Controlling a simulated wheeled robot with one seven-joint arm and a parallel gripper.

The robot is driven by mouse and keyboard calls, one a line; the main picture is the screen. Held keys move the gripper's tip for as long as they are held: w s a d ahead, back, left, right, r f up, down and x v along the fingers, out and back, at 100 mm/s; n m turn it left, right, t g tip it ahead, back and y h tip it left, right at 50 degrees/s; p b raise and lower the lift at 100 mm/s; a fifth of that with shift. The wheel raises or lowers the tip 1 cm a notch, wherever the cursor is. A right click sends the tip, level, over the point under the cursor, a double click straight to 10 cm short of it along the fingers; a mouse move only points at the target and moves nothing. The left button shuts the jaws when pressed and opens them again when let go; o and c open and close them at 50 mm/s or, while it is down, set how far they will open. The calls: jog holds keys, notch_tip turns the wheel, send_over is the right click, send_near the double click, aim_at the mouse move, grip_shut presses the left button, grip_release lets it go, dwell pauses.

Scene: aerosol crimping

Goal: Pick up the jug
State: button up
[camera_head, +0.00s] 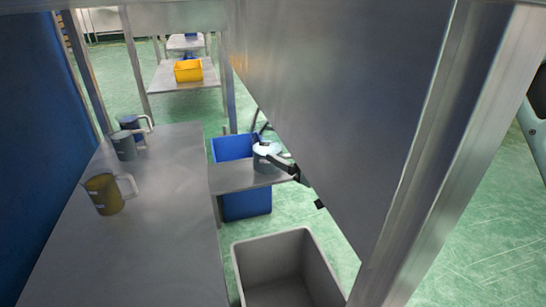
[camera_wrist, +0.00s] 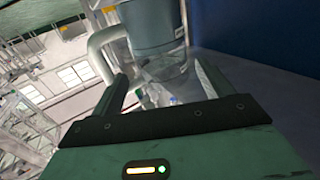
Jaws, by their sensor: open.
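In the wrist view a grey-teal jug (camera_wrist: 152,27) with a clear lower part fills the top middle. Its pale handle (camera_wrist: 98,52) curves out on the left. My gripper (camera_wrist: 160,68) is open, its two fingers spread to left and right with the jug at and beyond the gap. Contact cannot be told. In the head view a yellow jug (camera_head: 101,196), a grey jug (camera_head: 123,147) and a blue jug (camera_head: 129,124) stand on the left table. I cannot tell which jug the wrist view shows. I cannot make out my gripper in the head view.
The metal table (camera_head: 150,235) has bare room at its front. A large metal panel (camera_head: 345,100) blocks the right. A grey cylinder (camera_head: 265,162) stands on a small shelf beside dark parts. A blue bin (camera_head: 246,205) and an empty grey bin (camera_head: 290,250) stand nearby.

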aim_at(269, 141)
jog(key=shift+w+a, duration=0.45)
jog(key=shift+w, duration=0.05)
jog(key=b+x, duration=0.3)
jog(key=x, duration=0.2)
jog(key=shift+a, duration=0.1)
jog(key=shift+w+a, duration=0.15)
jog(key=shift+w, duration=0.1)
jog(key=shift+c, duration=0.3)
jog(key=shift+r, duration=0.15)
jog(key=c, duration=1)
